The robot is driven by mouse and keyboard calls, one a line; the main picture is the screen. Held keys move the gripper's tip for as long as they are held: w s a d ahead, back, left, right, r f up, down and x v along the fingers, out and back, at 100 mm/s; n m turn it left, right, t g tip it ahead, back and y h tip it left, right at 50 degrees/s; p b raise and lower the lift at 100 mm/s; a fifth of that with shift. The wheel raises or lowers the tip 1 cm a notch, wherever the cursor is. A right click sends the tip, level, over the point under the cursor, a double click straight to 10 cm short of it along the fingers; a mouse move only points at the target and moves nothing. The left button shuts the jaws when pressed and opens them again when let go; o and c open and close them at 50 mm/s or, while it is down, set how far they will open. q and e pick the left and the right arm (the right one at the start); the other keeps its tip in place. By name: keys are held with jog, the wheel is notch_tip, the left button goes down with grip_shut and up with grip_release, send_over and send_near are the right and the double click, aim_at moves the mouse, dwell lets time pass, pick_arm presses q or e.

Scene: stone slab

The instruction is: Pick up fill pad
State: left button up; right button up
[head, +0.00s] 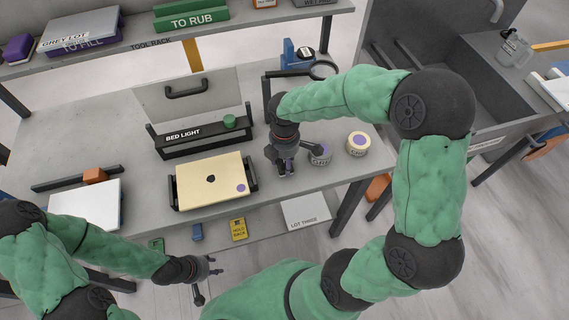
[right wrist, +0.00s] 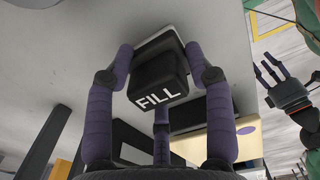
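The fill pad (right wrist: 158,78) is a black block with a white FILL label and a pale layer on its far side. It sits between the purple-grey fingers of my right gripper (right wrist: 160,70), which close in against its sides. In the head view my right gripper (head: 284,165) points down over the table, right of the bed light, and mostly hides the pad. I cannot tell whether the pad is clear of the table. My left gripper (head: 208,270) is empty with spread fingers, in front of the table edge; it also shows in the right wrist view (right wrist: 278,75).
A cream slab (head: 210,188) with a dark spot lies in a black holder before the bed light (head: 203,138). Two tins (head: 357,145) stand right of my right gripper. A tool rack (head: 150,42) runs along the back, and a sink (head: 480,85) is at the right.

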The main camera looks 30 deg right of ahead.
dwell(0.3)
jog(key=shift+r, duration=0.55)
notch_tip(320, 180, up, 2)
jog(key=shift+r+p, duration=0.1)
jog(key=shift+p, duration=0.5)
jog(key=shift+s+a+r+p, duration=0.7)
jog(key=shift+a+r, duration=0.9)
jog(key=shift+a, duration=0.65)
jog(key=shift+s+a+r+p, duration=0.7)
jog(key=shift+a+r, duration=0.95)
jog(key=shift+a, duration=0.6)
jog(key=shift+s+a+r+p, duration=0.55)
jog(key=shift+a+r+p, duration=0.3)
jog(key=shift+a+r, duration=1.1)
jog(key=shift+a+f, duration=0.3)
jog(key=shift+f, duration=0.1)
jog(key=shift+o, duration=1.3)
jog(key=shift+c, duration=0.3)
